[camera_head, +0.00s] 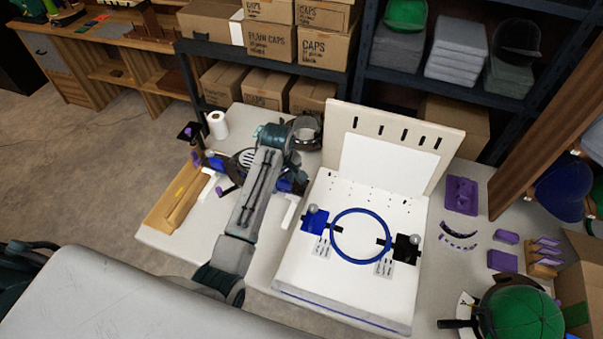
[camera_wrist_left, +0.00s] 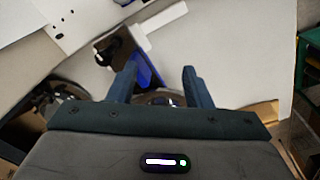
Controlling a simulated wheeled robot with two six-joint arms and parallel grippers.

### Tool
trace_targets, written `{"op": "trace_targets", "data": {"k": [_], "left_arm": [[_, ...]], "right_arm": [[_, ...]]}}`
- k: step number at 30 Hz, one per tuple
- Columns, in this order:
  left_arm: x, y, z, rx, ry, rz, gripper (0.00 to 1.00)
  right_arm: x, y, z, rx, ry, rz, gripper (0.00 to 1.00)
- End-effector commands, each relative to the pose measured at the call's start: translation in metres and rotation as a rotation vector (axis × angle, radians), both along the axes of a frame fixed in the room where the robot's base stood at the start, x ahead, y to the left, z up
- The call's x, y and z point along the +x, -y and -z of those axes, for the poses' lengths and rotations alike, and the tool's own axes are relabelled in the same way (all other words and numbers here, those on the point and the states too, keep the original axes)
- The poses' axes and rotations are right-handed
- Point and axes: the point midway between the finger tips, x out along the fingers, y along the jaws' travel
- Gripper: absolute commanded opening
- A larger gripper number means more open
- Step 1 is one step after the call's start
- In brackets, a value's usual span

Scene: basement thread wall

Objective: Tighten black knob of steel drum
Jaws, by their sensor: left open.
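My left arm reaches over the left part of the table in the head view and hides much of a fixture with blue ends (camera_head: 290,185). A round, dark-striped part (camera_head: 247,157) shows beside the arm; it may be the steel drum. In the left wrist view, my left gripper (camera_wrist_left: 160,70) has its two fingers apart, with nothing seen held. A blue part (camera_wrist_left: 146,72) lies by the left finger, with a dark, knob-like piece (camera_wrist_left: 113,45) beyond it. A rounded part (camera_wrist_left: 160,98) shows low between the fingers. Contact cannot be told. My right gripper is not seen.
A white board (camera_head: 345,285) with a blue ring (camera_head: 334,237) stands right of the arm, its upright panel (camera_head: 440,137) behind. A paper roll (camera_head: 217,124) and a wooden tray (camera_head: 176,203) are at left. Purple parts (camera_head: 461,196) and a green cap (camera_head: 523,313) are at right.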

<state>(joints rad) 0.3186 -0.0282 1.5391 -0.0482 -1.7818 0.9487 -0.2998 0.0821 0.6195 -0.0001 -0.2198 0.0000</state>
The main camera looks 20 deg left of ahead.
Motion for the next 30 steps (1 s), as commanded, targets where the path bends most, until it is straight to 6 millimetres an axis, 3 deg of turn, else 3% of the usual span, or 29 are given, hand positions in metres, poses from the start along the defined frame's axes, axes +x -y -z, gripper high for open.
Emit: {"op": "trace_targets", "data": {"k": [1,6,13,17,30], "left_arm": [[0.023,0.007,-0.011,-0.010,-0.011,-0.052,0.45],[0.067,0.023,-0.037,-0.025,-0.052,-0.196,0.45],[0.086,0.032,-0.048,-0.029,-0.075,-0.268,0.45],[0.085,0.032,-0.034,-0.028,-0.079,-0.271,0.45],[0.086,0.031,0.042,-0.029,-0.076,-0.270,0.45]], "right_arm": [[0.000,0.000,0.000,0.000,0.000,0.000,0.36],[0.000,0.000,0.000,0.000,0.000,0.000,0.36],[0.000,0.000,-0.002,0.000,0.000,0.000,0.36],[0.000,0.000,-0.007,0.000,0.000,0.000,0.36],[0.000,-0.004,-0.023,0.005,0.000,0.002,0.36]]}}
